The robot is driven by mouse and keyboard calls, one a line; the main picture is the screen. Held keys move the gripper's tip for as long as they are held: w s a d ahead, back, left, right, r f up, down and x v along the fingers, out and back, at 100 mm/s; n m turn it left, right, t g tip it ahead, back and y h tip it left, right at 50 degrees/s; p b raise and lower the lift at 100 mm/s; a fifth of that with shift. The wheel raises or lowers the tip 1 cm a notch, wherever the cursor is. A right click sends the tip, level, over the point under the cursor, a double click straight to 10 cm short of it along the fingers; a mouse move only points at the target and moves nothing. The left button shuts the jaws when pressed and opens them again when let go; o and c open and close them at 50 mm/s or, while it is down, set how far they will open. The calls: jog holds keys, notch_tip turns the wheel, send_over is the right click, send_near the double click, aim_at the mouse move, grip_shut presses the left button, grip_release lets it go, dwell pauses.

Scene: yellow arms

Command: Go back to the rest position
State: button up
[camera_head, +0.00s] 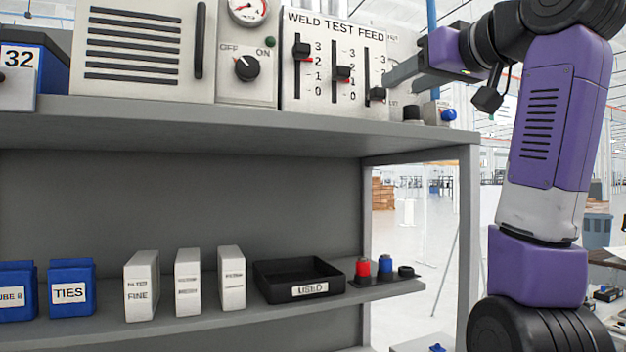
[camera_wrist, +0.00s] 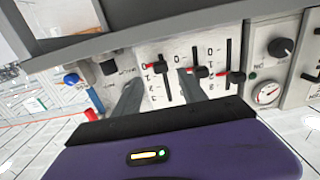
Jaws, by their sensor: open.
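The white weld test feed panel (camera_head: 318,98) stands on the upper shelf with three black slider knobs. The left knob (camera_head: 301,51) is highest, the middle knob (camera_head: 343,73) is lower and the right knob (camera_head: 377,94) is lowest. My gripper (camera_head: 391,82) is in front of the panel's right side, close to the right knob. In the wrist view, which is turned over, my gripper (camera_wrist: 158,82) is open, its two grey fingers apart on either side of the right knob (camera_wrist: 160,68). I cannot tell if either finger touches it.
The grey upper shelf (camera_head: 200,122) runs below the panel. A dial (camera_head: 246,67) and a gauge (camera_head: 247,8) are left of it; a blue button (camera_head: 448,115) is right. Below are boxes, a black used tray (camera_head: 270,285) and red and blue items. Open floor shows beyond the shelf's right end.

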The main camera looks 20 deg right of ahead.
notch_tip(320, 180, up, 6)
jog(key=s+t, duration=0.2)
jog(key=t, duration=0.1)
jog(key=w+f+m+t+h, duration=0.2)
jog(key=f+h, duration=0.1)
jog(key=f, duration=1.3)
jog(key=w+f+m+t+h, duration=0.1)
jog(key=w+f+m+h, duration=0.15)
jog(key=f, duration=1.35)
jog(key=s+a+f+n, duration=0.1)
jog(key=s+f, duration=0.2)
jog(key=f, duration=0.4)
jog(key=s+a+f, duration=0.2)
jog(key=f, duration=0.5)
jog(key=s+a+f+n+g+y, duration=0.1)
jog(key=s+a+f+g, duration=0.2)
jog(key=s+f, duration=0.7)
jog(key=s+a+f+n+g+y, duration=0.1)
jog(key=s+a+f, duration=0.4)
jog(key=s+f, duration=0.5)
jog(key=s+a+f+n+g+y, duration=0.1)
jog(key=s+a+f+g+y, duration=0.2)
jog(key=s+f, duration=0.7)
jog(key=s+a+g, duration=0.2)
jog(key=s, duration=0.7)
jog(key=shift+f, duration=0.4)
jog(key=shift+n+y, duration=0.25)
